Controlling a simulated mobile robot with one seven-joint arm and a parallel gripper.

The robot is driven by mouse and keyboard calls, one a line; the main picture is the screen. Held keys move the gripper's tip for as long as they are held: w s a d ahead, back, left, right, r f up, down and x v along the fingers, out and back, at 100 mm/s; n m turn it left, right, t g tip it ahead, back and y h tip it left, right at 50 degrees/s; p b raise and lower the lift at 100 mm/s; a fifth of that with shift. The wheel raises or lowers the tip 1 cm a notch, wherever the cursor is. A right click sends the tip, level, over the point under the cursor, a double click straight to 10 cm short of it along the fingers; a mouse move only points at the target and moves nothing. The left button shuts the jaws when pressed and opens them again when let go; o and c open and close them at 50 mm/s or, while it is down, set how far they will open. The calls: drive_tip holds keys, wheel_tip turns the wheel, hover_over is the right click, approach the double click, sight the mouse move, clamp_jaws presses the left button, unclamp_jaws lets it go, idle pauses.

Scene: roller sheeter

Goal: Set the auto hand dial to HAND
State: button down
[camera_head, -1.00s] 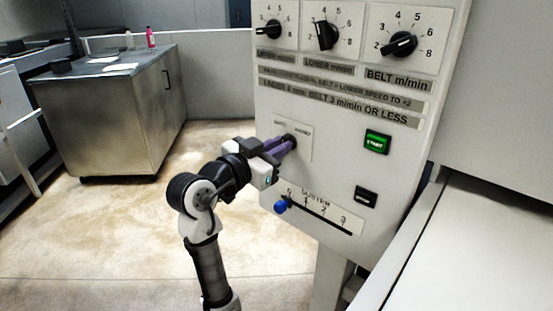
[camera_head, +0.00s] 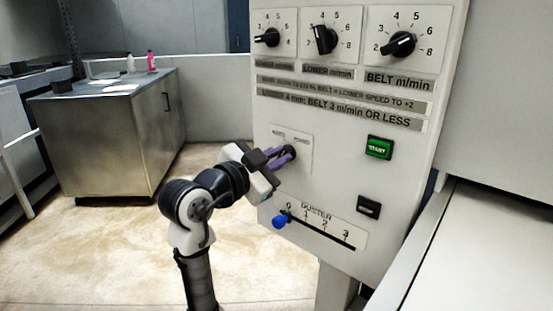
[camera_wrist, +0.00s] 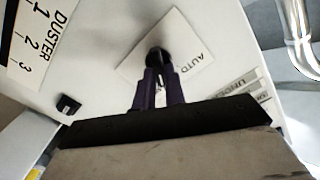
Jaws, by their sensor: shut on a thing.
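The auto hand dial is a small black knob on a white plate (camera_head: 304,141) marked AUTO and HAND, on the front of the light control panel (camera_head: 345,185). In the wrist view the black dial (camera_wrist: 158,57) lies at the fingertips, and the AUTO label shows to its right. My gripper (camera_head: 287,153) reaches it from the left, with purple fingers shut on the dial. In the wrist view my gripper (camera_wrist: 159,72) points straight at the plate. The fingers cover much of the dial, so I cannot tell which label its pointer faces.
Three speed dials, including the belt dial (camera_head: 398,44), sit above. The green START button (camera_head: 379,147) and a black button (camera_head: 368,207) are to the right. The duster slider's blue knob (camera_head: 281,221) is close below my gripper. A steel cabinet (camera_head: 105,145) stands at left.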

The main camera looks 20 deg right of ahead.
drive_tip(key=c, duration=1.5)
unclamp_jaws()
drive_tip(key=shift+o, duration=0.2)
drive_tip(key=b+v, duration=0.1)
drive_tip(key=v, duration=1.2)
drive_tip(key=shift+s+a+b, duration=0.2)
drive_tip(key=shift+a+b, duration=0.1)
drive_tip(key=shift+r, duration=0.15)
